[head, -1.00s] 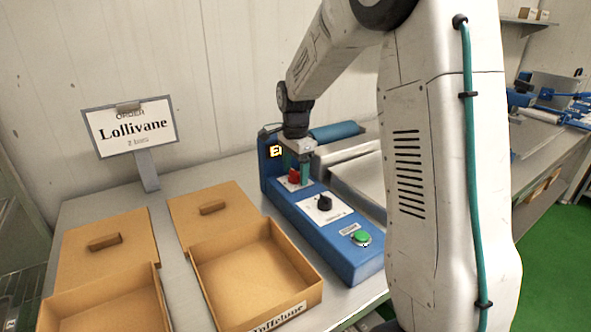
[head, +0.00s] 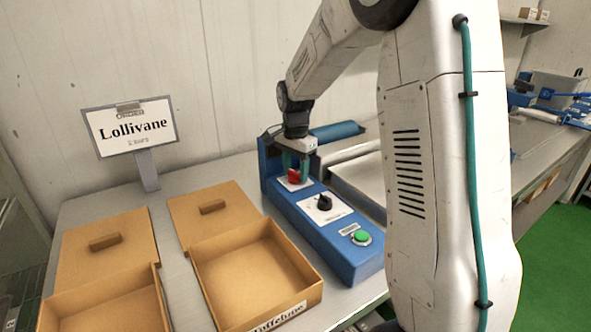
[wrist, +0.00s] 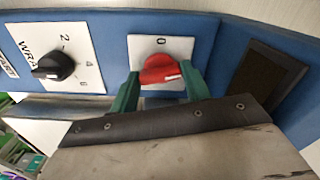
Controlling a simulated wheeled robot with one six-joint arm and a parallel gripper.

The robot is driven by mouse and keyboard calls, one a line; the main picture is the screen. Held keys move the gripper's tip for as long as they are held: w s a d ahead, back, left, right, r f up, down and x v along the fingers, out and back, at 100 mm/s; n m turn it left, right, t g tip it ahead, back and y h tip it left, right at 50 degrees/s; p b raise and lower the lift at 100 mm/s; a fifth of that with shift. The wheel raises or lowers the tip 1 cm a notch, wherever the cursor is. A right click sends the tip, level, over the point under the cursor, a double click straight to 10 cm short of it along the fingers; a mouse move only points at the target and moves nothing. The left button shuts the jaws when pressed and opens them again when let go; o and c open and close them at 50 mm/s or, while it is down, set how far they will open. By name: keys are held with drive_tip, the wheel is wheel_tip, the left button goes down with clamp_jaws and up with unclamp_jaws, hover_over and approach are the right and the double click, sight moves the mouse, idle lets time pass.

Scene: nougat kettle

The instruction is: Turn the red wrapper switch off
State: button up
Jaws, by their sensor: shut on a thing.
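The red wrapper switch (head: 292,177) sits on a white plate at the far end of the blue control box (head: 318,232). It also shows in the wrist view (wrist: 158,72), where its handle lies nearly crosswise with a white mark toward the right. A "0" is printed on the plate above it. My gripper (head: 295,163) points down over the switch. Its green fingers are shut on the red handle, one on each side, in the wrist view (wrist: 161,86). The dark display (wrist: 266,75) on the box shows no lit figure.
A black knob (head: 324,202) and a green button (head: 361,237) are on the same box, nearer me. An open cardboard box (head: 315,279) stands left of it. A Lollivane sign (head: 130,127) stands behind. A grey tray lies right of the box, partly hidden by my arm.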

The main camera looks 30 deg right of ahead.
sight(296, 172)
drive_tip(key=n, duration=1.1)
drive_tip(key=shift+n, duration=1.9)
drive_tip(key=shift+w, duration=0.1)
drive_tip(key=o, duration=1)
wheel_tip(296, 172, up, 8)
drive_tip(key=shift+d+f, duration=0.1)
